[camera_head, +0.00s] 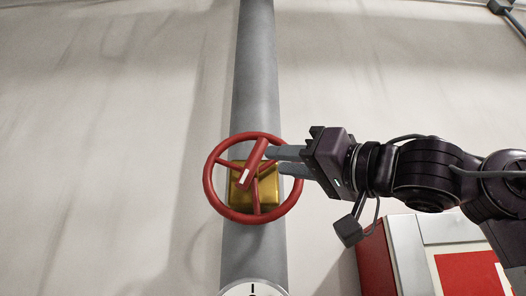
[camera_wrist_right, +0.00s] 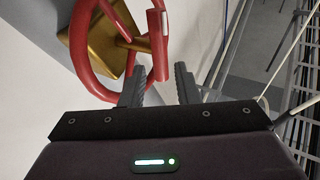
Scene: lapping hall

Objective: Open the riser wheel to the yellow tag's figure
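The red riser wheel (camera_head: 213,196) sits on a brass valve body (camera_head: 240,196) on a grey vertical pipe (camera_head: 256,80). A red crank handle (camera_head: 254,161) with a pale end mark sticks out from the wheel. My right gripper (camera_head: 276,160) reaches in from the right, its two grey fingers parted at the handle. In the right wrist view, the handle (camera_wrist_right: 158,45) stands in line with the gap between the fingers (camera_wrist_right: 157,76), with space visible beside it. I cannot tell whether a finger touches it. No yellow tag is visible. My left gripper is not in view.
A white round dial (camera_head: 240,291) on the pipe is cut off by the bottom edge. A red and white box (camera_head: 408,262) stands at the lower right, below my right arm. The pale wall left of the pipe is clear.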

